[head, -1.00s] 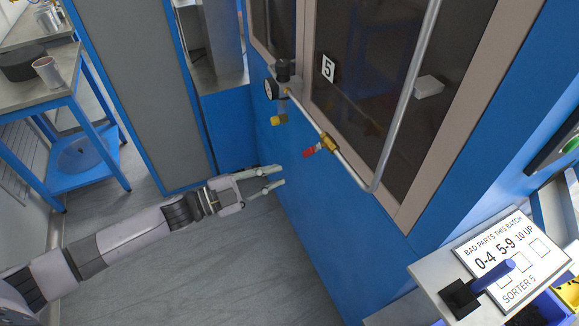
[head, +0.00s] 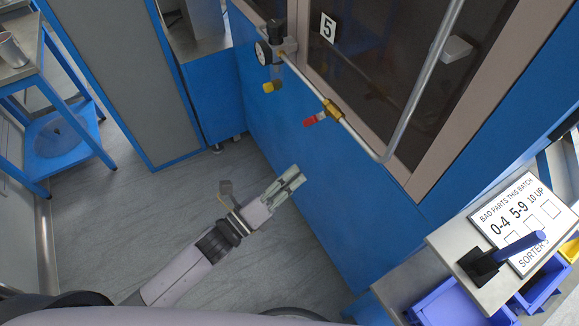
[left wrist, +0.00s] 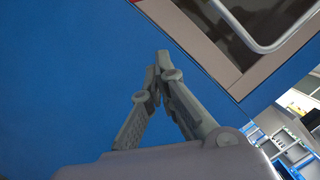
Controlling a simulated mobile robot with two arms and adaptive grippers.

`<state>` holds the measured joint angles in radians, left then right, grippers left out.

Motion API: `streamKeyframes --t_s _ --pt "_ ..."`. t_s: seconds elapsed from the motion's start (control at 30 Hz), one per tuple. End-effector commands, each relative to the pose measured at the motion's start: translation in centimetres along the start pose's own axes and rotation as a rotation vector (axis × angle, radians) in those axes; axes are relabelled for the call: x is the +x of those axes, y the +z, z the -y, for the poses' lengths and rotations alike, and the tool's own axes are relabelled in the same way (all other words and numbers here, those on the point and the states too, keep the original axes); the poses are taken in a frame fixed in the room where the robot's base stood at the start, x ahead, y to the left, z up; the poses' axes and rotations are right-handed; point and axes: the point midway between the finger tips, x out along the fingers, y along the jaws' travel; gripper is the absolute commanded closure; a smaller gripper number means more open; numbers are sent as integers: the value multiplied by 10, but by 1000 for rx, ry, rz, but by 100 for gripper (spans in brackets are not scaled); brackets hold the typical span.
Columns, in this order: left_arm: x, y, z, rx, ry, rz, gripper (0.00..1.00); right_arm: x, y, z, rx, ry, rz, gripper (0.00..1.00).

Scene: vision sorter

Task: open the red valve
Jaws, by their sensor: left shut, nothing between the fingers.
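The red valve handle (head: 314,119) sits on a brass valve body (head: 333,109) in a metal pipe on the blue cabinet's face. The handle points left and slightly down, at an angle to the pipe. My left gripper (head: 297,177) is below the valve, in front of the blue panel and apart from the handle. Its fingers are shut and empty. In the left wrist view the closed fingertips (left wrist: 161,62) show against the blue panel; the valve is not seen there. My right gripper is not in view.
A pressure gauge (head: 263,53) and regulator with a yellow-ended bowl (head: 271,86) sit left of the valve. A long metal door handle (head: 424,85) crosses the dark window. A sign (head: 522,226) and blue bins (head: 455,305) stand at lower right. The floor (head: 150,225) is clear at left.

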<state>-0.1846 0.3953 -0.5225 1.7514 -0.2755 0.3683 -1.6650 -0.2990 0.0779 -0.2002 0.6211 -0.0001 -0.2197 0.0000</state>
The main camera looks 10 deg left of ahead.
Motion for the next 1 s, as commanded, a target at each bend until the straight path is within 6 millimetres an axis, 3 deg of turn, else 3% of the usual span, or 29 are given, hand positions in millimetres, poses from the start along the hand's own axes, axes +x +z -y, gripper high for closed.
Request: streamKeyframes --t_s 0.2,0.37,0.6,1.0 --pt "50 3 4 -1 -3 1 100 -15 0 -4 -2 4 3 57" --pt "80 5 4 0 -3 0 100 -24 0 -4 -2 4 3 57" --pt "84 35 2 0 0 -2 100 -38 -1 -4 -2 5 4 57" --pt "84 39 0 -3 -1 -1 100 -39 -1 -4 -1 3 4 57"
